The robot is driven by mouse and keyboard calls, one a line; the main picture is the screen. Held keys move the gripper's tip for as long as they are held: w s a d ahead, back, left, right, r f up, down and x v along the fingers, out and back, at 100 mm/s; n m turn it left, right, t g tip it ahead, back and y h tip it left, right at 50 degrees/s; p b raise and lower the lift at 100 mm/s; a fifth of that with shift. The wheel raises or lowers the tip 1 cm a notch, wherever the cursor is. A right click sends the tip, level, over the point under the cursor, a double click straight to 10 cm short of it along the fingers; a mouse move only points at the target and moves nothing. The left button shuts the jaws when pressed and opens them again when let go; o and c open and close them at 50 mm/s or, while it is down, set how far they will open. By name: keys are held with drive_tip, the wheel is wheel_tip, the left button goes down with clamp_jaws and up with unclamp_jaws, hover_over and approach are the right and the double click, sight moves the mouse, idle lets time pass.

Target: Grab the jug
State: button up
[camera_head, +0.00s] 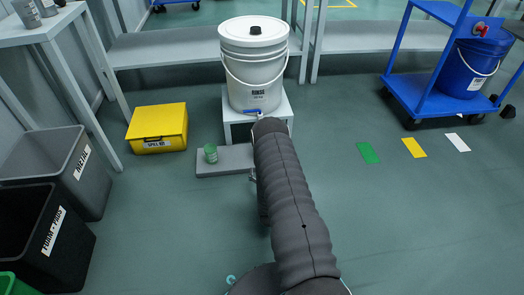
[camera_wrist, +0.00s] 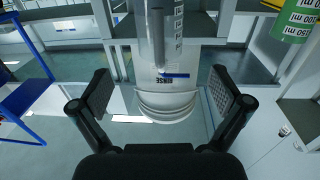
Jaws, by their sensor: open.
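My arm hides the gripper in the head view.
A white RINSE bucket (camera_head: 253,65) with a blue tap stands on a white stand (camera_head: 279,113) behind the slab (camera_head: 232,161). A blue cart (camera_head: 432,100) is at right.

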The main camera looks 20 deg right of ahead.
drive_tip(key=x, duration=0.4)
drive_tip(key=b+x, duration=0.1)
drive_tip(key=x, duration=0.8)
drive_tip(key=shift+w+d+f+b, duration=0.1)
drive_tip(key=shift+w+f+b, duration=0.15)
drive_tip(key=shift+b, duration=0.15)
drive_tip(key=c, duration=1.1)
drive_tip(key=shift+r, duration=0.1)
drive_tip(key=shift+c, duration=0.7)
drive_tip(key=shift+r, duration=0.1)
